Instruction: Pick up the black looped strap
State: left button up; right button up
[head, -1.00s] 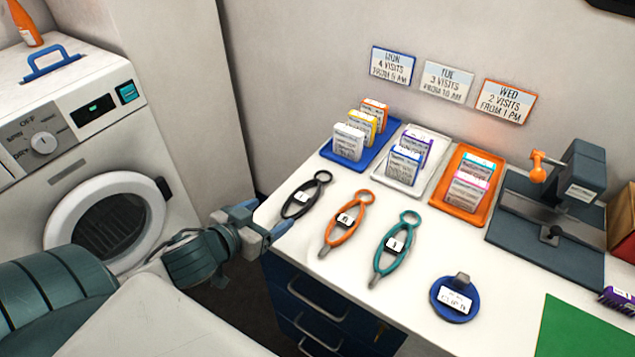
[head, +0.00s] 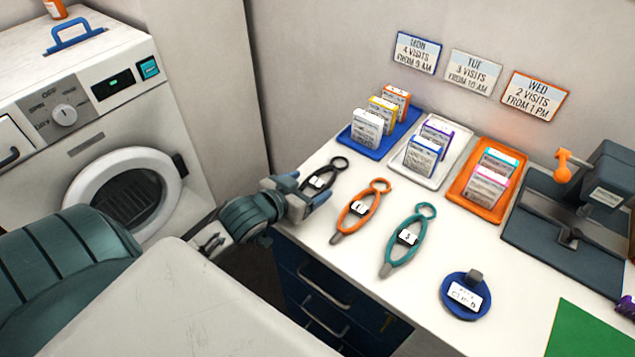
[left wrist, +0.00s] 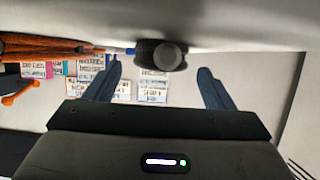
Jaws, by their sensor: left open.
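The black looped strap (head: 338,164) lies at the left end of the white counter, with a white label on it. My left gripper (head: 305,190) is open at the counter's left edge, close to the strap's near end and partly covering it. In the left wrist view the strap (left wrist: 160,55) shows nearly end-on, between the two open fingers (left wrist: 160,85) across the picture but slightly above their tips. I cannot tell whether it lies between the fingers in depth. My right gripper is not in view.
An orange looped strap (head: 359,208) and a teal one (head: 408,240) lie to the right. A blue round tag (head: 462,308) lies nearer. Blue (head: 349,140), white (head: 397,168) and orange (head: 461,187) trays of boxes stand behind. A washing machine (head: 120,120) stands left.

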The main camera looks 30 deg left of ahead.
aim_at(316, 183)
pick_arm(q)
jog(key=shift+x, duration=1.2)
jog(key=shift+w+f, duration=0.2)
jog(key=shift+w, duration=0.05)
jog(key=shift+s, duration=0.1)
jog(key=shift+c, duration=0.7)
jog(key=c, duration=1)
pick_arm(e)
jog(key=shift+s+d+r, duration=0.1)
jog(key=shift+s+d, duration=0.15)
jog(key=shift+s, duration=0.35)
pick_arm(q)
jog(key=shift+r, duration=0.15)
